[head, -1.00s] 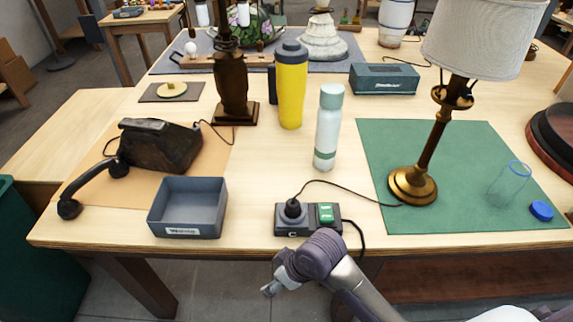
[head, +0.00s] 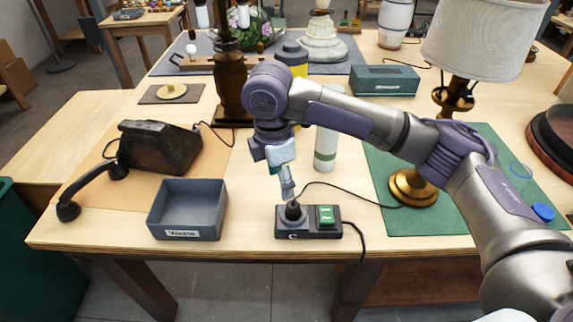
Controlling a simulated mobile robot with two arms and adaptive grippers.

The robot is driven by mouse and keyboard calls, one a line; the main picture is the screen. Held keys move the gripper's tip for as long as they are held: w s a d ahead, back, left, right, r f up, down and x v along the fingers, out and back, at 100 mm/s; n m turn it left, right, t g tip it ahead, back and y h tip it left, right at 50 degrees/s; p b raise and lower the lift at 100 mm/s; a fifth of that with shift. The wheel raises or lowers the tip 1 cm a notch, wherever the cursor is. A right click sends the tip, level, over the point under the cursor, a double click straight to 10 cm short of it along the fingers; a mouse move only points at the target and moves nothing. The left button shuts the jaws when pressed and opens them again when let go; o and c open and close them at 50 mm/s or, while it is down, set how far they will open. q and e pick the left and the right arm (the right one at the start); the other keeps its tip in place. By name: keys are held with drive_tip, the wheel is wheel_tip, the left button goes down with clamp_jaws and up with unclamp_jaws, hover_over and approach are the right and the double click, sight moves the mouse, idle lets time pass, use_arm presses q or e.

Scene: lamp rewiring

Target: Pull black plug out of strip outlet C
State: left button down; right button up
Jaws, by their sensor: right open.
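The power strip (head: 310,234) lies near the front edge of the table, with a green switch (head: 326,214) on its right half and the letter C on its front. The black plug (head: 293,211) stands upright in the strip's left outlet, and its black cord (head: 340,187) runs right toward the brass lamp. My right gripper (head: 290,196) points down just above the plug and is open. Its fingertips are small in view, and I cannot tell whether they touch the plug. My left gripper is not in view.
A grey bin (head: 155,216) stands left of the strip. The brass lamp (head: 412,188) stands on a green mat (head: 430,222) to the right. A pale bottle (head: 325,155) and a yellow bottle (head: 295,67) are partly hidden behind my right arm. A second cord hangs over the front edge.

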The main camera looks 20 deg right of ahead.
sight(293, 204)
drive_tip(key=d+f, duration=0.1)
drive_tip(key=f, duration=0.3)
drive_tip(key=d+f+p, duration=0.1)
drive_tip(key=f, duration=0.2)
drive_tip(key=w+d+f, duration=0.1)
drive_tip(key=f, duration=0.3)
drive_tip(key=shift+d+f, duration=0.1)
drive_tip(key=shift+f, duration=0.2)
drive_tip(key=c, duration=1.2)
drive_tip(key=shift+r+p, duration=0.1)
drive_tip(key=shift+p, duration=0.25)
drive_tip(key=shift+r+p, duration=2.35)
drive_tip(key=shift+p, duration=0.55)
drive_tip(key=shift+f, duration=0.1)
